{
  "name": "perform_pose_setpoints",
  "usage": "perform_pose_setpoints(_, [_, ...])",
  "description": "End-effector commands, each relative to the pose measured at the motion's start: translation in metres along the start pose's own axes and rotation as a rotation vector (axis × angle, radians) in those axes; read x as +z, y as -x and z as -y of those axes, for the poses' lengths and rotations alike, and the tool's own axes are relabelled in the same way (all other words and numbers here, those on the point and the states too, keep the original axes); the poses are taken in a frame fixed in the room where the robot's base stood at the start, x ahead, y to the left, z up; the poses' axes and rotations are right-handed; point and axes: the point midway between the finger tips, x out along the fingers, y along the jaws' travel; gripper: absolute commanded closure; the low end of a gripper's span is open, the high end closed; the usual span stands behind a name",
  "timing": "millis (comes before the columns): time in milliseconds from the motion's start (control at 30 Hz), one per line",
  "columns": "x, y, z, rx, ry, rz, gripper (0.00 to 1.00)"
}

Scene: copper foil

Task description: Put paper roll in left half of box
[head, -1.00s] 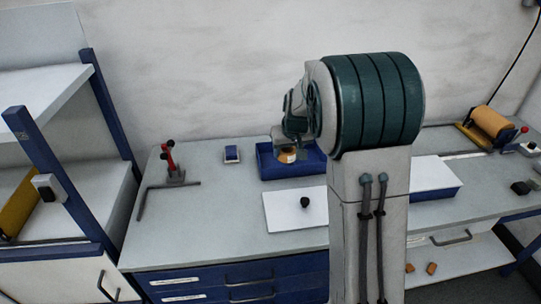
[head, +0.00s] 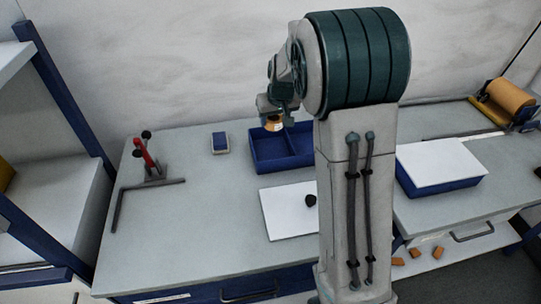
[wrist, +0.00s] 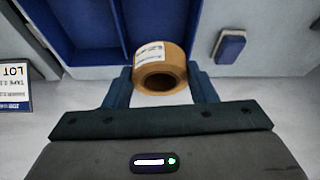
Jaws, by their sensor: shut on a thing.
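The paper roll (head: 273,124) is a small tan roll with a white label. My gripper (head: 274,115) is shut on it; in the wrist view the roll (wrist: 160,70) sits between both fingers. The blue open box (head: 262,165) stands on the bench, split by a divider into a left and a right half. The roll appears above the box's back edge, on the left half's side. In the wrist view the box (wrist: 122,25) fills the top, and the roll overlaps its edge. My arm hides the box's right end.
A white lid with a black knob (head: 310,200) lies in front of the box. A small blue block (head: 220,143) stands left of it. A red-handled clamp (head: 148,160) is further left. A white-topped blue box (head: 440,165) is at right.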

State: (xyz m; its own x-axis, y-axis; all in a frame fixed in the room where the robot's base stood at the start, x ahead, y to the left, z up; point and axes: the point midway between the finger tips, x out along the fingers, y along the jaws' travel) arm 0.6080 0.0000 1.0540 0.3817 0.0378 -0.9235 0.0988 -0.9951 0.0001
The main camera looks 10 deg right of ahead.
Motion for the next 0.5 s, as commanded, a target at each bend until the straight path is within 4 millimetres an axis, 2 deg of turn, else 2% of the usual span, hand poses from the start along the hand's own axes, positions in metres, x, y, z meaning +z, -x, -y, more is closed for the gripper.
perform_pose_setpoints(33, [0.005, -0.011, -0.001, 0.001, -0.001, 0.0, 0.71])
perform_pose_setpoints(233, [0.014, -0.034, -0.002, 0.001, -0.003, 0.0, 0.71])
perform_pose_setpoints(500, [0.021, -0.051, -0.003, 0.002, -0.005, 0.001, 0.71])
